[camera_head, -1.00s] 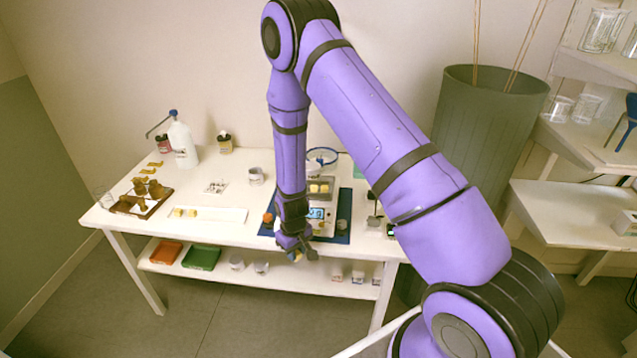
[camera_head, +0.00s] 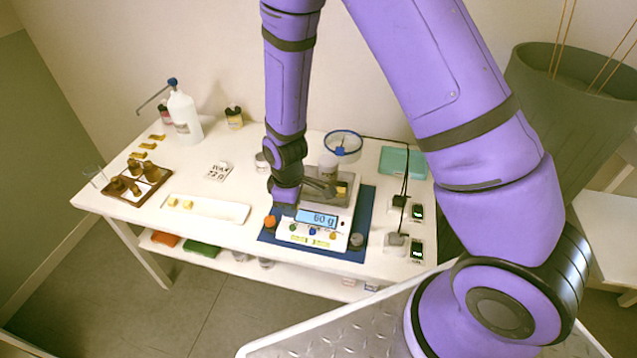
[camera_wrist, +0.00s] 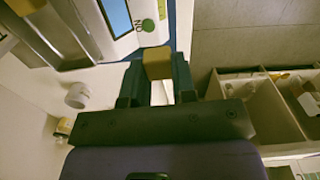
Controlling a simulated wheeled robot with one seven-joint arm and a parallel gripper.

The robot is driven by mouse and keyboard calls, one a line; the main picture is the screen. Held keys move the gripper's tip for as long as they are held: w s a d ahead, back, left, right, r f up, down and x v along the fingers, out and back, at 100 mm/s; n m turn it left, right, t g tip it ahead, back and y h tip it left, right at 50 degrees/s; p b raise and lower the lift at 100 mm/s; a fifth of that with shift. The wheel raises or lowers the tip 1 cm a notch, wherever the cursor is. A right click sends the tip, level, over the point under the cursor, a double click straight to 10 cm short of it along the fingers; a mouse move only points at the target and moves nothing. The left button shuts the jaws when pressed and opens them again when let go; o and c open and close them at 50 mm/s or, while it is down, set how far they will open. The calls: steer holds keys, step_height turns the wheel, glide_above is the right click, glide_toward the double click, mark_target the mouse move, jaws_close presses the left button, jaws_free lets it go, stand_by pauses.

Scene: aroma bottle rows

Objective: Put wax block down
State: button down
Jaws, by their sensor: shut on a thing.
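My gripper (camera_wrist: 158,88) is shut on a yellow-brown wax block (camera_wrist: 157,63), which shows between the fingertips in the wrist view. Yellowish pieces (camera_head: 341,190) show partly on the pan.
A wooden rack with brown bottles (camera_head: 137,184) and a white pump bottle (camera_head: 184,117) stand at the left. Small black devices with cables (camera_head: 397,238) sit at the right. Table between tray and back wall is mostly clear.

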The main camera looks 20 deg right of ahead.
glide_above(314, 192)
steer(key=shift+f, duration=2.4)
steer(key=shift+f, duration=0.1)
steer(key=c, duration=1.2)
jaws_free()
